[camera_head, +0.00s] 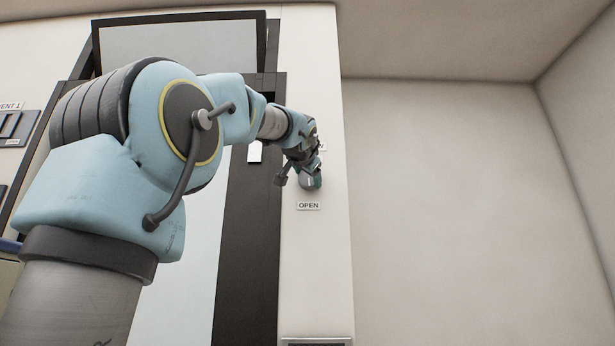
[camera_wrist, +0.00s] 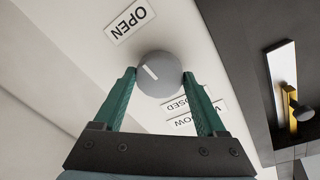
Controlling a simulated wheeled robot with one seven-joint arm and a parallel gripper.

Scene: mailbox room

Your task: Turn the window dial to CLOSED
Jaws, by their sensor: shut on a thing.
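The window dial (camera_wrist: 165,82) is a round grey knob on the white wall. Its white pointer line sits on the upper left in the wrist view, towards the OPEN label (camera_wrist: 130,20). The CLOSED label (camera_wrist: 188,106) is on the opposite side, partly covered by a finger. My gripper (camera_wrist: 158,75) is shut on the dial, with a green finger on each side. In the head view, my gripper (camera_head: 312,172) is at the wall just above the OPEN label (camera_head: 308,205), and it partly hides the dial (camera_head: 307,182).
The wall on the right (camera_head: 450,200) is bare. My arm hides much of the left side.

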